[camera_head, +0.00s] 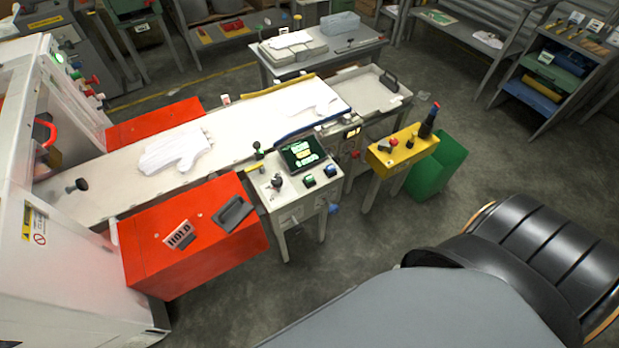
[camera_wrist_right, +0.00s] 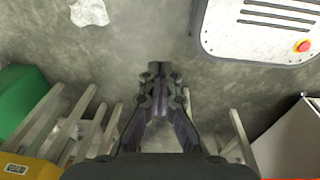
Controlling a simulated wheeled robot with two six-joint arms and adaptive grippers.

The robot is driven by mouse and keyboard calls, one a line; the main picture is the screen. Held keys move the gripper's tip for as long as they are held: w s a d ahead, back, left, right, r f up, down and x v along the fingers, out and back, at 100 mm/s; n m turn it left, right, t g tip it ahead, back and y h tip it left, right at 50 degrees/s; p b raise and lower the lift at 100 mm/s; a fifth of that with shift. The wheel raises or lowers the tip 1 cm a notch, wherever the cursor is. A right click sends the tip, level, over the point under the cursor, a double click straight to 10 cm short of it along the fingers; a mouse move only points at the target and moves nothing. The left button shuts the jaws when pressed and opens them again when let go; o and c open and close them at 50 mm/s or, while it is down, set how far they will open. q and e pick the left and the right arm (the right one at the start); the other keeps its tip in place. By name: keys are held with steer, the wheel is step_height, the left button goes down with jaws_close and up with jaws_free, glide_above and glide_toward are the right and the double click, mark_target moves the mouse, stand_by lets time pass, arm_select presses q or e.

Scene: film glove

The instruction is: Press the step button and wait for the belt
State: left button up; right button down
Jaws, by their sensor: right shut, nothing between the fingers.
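A pale control pedestal (camera_head: 293,212) stands at the near side of the belt, in the middle of the head view. Its sloped top carries a lit display (camera_head: 303,152), a green button (camera_head: 309,181), a blue button (camera_head: 330,170) and a dark knob (camera_head: 277,181). The button labels are too small to read. The white belt (camera_head: 235,126) carries a white glove shape (camera_head: 175,152) and a flatter white one (camera_head: 315,108) near its far end. My right gripper (camera_wrist_right: 158,70) is shut and empty above the floor in the right wrist view. My left gripper is out of view.
Red-orange cabinets (camera_head: 190,238) flank the belt near the white machine (camera_head: 70,265). A yellow stand (camera_head: 395,158) with a dark bottle and a green bin (camera_head: 436,168) are right of the pedestal. The floor (camera_head: 345,245) in front of the pedestal is clear.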

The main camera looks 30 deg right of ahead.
stand_by(0.8)
steer(key=w+d+r+n+t+p, duration=0.1)
steer(key=w+d+r, duration=0.15)
steer(key=w, duration=0.55)
steer(key=w+d+r+n+t+p, duration=0.1)
steer(key=w+r, duration=0.3)
steer(key=w, duration=0.4)
steer(key=w+r+n+t, duration=0.1)
steer(key=w+r+n, duration=0.1)
steer(key=w+r, duration=0.5)
steer(key=w+r+n+t+y+p, duration=0.1)
steer(key=w+r, duration=0.7)
steer(key=w+r+n+t+p, duration=0.1)
steer(key=w+r+n+t, duration=0.1)
steer(key=w+r, duration=0.5)
steer(key=shift+w+a+r+n, duration=0.1)
steer(key=shift+w+r+n, duration=0.2)
steer(key=shift+w, duration=0.2)
step_height(320, 180, up, 13)
steer(key=n+t+y+p, duration=0.1)
steer(key=n+t+y, duration=0.1)
steer(key=n, duration=0.2)
glide_above(311, 179)
steer(key=shift+f, duration=0.2)
steer(key=shift+f, duration=0.15)
step_height(311, 179, down, 9)
steer(key=b, duration=0.7)
steer(key=shift+r+b, duration=0.2)
steer(key=shift+b, duration=0.1)
